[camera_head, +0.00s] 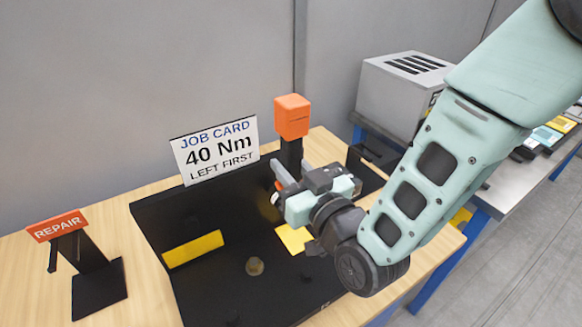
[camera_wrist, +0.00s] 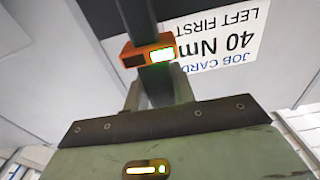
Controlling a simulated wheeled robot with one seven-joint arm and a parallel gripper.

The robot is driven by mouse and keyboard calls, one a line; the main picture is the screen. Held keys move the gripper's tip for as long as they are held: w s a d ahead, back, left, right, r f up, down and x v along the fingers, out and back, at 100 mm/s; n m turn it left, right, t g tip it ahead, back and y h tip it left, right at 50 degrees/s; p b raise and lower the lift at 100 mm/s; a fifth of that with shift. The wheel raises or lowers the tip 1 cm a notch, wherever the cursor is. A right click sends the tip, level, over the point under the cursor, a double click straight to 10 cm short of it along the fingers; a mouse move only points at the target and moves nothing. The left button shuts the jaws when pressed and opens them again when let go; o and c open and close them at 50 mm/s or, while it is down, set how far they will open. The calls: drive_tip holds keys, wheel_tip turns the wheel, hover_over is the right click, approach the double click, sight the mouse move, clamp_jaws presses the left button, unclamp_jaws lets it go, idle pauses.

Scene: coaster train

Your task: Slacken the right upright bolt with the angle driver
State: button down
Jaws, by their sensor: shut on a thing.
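My gripper (camera_head: 287,190) is shut on a dark upright bar, which I take to be the angle driver (camera_head: 291,152). An orange block (camera_head: 292,117) tops it in the head view. In the wrist view the driver's dark shaft (camera_wrist: 137,20) stands between my fingers (camera_wrist: 157,93), with an orange collar (camera_wrist: 148,55) and a lit green-white window on it. My gripper is over the right part of a black tray (camera_head: 165,215). The driver's lower end is hidden behind my gripper. I cannot make out the right upright bolt in either view.
A job card (camera_head: 215,150) reading "40 Nm, LEFT FIRST" stands behind the tray. A REPAIR stand (camera_head: 98,285) is at left, a grey box (camera_head: 392,95) at back right.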

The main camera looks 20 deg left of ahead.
drive_tip(key=shift+b+x, duration=0.95)
drive_tip(key=shift+x, duration=0.85)
idle(2.5)
drive_tip(key=shift+r+b, duration=0.2)
drive_tip(key=shift+b, duration=0.25)
idle(1.3)
drive_tip(key=shift+s+d+f+b, duration=0.1)
drive_tip(key=shift+d+b, duration=0.05)
drive_tip(key=shift+b, duration=0.35)
idle(1.2)
